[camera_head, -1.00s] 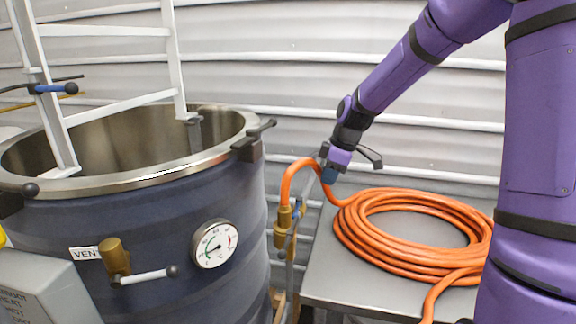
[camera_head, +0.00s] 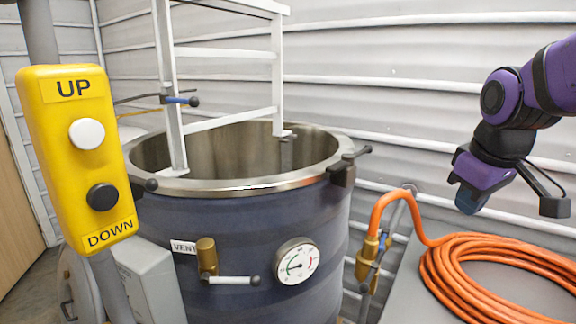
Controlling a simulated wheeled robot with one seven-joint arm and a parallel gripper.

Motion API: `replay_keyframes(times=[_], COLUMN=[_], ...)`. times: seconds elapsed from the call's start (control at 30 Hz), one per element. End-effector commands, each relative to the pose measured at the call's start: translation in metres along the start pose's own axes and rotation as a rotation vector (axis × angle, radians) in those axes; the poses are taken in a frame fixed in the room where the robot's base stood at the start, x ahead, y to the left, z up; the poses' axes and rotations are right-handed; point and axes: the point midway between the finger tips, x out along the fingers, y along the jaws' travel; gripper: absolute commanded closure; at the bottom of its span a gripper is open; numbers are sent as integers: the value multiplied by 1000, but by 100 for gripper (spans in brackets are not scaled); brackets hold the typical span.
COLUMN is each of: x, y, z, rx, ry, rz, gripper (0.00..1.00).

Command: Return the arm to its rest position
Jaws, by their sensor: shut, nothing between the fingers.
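My purple and black gripper (camera_head: 468,197) hangs at the right of the head view, pointing down. It is shut and empty, in the air above the coiled orange hose (camera_head: 490,262). My arm reaches in from the right edge. The exact fingertip shape is hard to make out against the dark end.
A dark blue open hopper (camera_head: 240,235) with a steel rim stands at the centre, with a white ladder frame (camera_head: 222,50) in it. A yellow UP/DOWN control box (camera_head: 76,155) is at the left. The hose lies on a grey table (camera_head: 405,300). Corrugated wall behind.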

Motion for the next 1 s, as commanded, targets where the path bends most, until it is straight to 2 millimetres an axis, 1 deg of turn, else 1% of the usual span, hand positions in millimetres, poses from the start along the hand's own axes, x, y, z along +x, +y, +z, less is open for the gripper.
replay_keyframes(times=[0.03, 0.2, 0.3, 0.4, 0.5, 0.6, 0.77, 0.87, 1.0], x=[-10, -36, -46, -52, -56, -57, -57, -55, -46], y=[-6, -21, -28, -33, -36, -38, -38, -38, -34], z=[10, 47, 68, 85, 97, 104, 106, 102, 85], rx=[36, 190, 276, 347, 397, 426, 439, 463, 582], ry=[19, 74, 108, 135, 154, 162, 165, 155, 117], rz=[13, 29, 27, 16, 6, -1, -4, -17, -78], gripper=[100, 100, 100, 100, 100, 100, 100, 100, 100])
